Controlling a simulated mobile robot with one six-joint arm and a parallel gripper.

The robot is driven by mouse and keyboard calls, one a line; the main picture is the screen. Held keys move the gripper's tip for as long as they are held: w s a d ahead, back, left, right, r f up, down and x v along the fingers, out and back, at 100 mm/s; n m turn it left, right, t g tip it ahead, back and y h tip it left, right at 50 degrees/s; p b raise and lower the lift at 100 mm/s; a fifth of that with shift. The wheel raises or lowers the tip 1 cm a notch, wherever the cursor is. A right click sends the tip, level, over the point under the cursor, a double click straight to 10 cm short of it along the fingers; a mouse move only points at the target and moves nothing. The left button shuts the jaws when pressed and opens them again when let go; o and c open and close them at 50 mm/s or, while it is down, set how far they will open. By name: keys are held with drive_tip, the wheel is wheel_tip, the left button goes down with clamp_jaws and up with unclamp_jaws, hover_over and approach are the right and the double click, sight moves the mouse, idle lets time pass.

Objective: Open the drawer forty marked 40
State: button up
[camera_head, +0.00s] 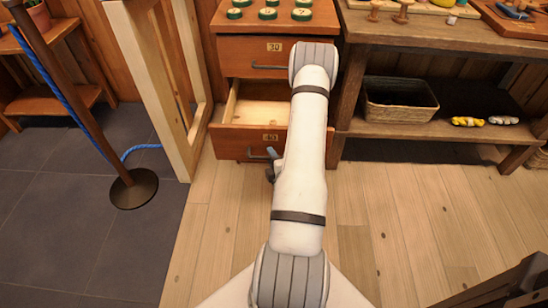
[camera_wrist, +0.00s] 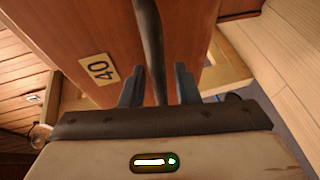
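The drawer marked 40 (camera_head: 232,143) is the lower wooden drawer in the head view. It stands pulled out, and its pale, empty-looking interior shows. Part of it is hidden behind my arm. Its dark bar handle (camera_head: 256,156) is on the front below the label. In the wrist view the 40 label (camera_wrist: 99,69) and the handle (camera_wrist: 150,35) are close up. My gripper (camera_wrist: 160,70) has its two fingers apart, one on each side of the handle bar, with a gap visible. In the head view my gripper (camera_head: 271,167) is mostly hidden by my arm.
A wooden frame post (camera_head: 160,90) and a rope stanchion (camera_head: 134,188) stand left. A bench shelf with a basket (camera_head: 398,103) is right. The plank floor (camera_head: 375,220) in front is clear.

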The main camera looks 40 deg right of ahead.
drive_tip(key=shift+o, duration=0.4)
drive_tip(key=shift+d, duration=0.15)
drive_tip(key=p+v, duration=0.3)
drive_tip(key=v, duration=0.5)
